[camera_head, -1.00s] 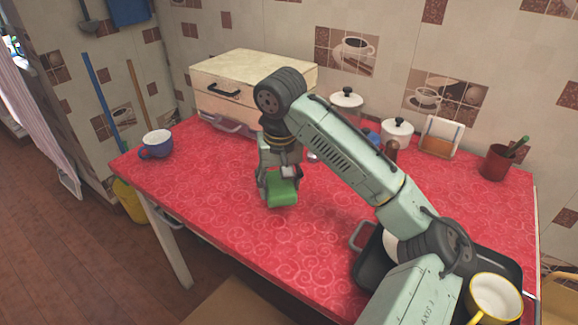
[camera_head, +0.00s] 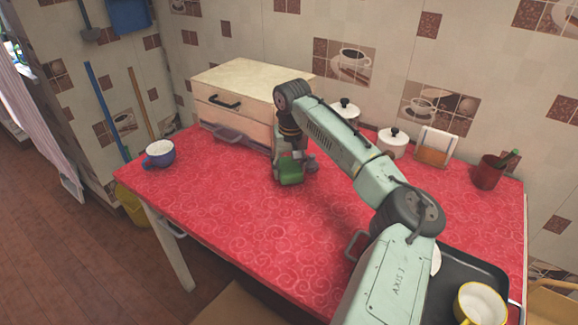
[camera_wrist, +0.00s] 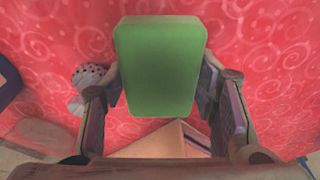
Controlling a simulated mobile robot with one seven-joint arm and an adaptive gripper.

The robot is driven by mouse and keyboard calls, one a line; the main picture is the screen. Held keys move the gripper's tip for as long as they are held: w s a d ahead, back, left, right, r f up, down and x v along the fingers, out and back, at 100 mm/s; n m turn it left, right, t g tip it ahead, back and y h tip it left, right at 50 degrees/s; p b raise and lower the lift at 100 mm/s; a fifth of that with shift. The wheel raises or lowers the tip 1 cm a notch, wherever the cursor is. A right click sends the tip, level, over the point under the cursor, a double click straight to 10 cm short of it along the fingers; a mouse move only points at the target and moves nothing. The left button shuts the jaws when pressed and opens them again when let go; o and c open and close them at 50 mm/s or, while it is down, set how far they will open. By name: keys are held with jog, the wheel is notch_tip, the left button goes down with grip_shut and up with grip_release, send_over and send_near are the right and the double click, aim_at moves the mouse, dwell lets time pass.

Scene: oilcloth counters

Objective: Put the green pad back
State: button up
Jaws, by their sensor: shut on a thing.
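The green pad (camera_head: 291,176) is a small block with rounded corners. In the wrist view the pad (camera_wrist: 160,68) sits between the two fingers, its broad face toward the camera. My gripper (camera_head: 292,162) is shut on it, in front of the drawer chest over the red counter. My gripper's fingers (camera_wrist: 160,90) touch the pad's two sides. I cannot tell how far the pad is above the cloth.
A cream drawer chest (camera_head: 250,78) stands behind; its lower drawer (camera_head: 235,136) appears pulled out a little. A blue mug (camera_head: 159,154) is at left. White canisters (camera_head: 392,143), a napkin holder (camera_head: 434,146), a red cup (camera_head: 489,172) and a black tray (camera_head: 455,270) are at right. The front cloth is clear.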

aim_at(290, 169)
jog(key=shift+f, duration=0.55)
jog(key=shift+f, duration=0.1)
jog(key=o, duration=0.9)
notch_tip(290, 169, up, 12)
jog(key=s+b, duration=0.1)
jog(key=b, duration=0.1)
jog(key=shift+s+d, duration=0.2)
jog(key=shift+s, duration=0.2)
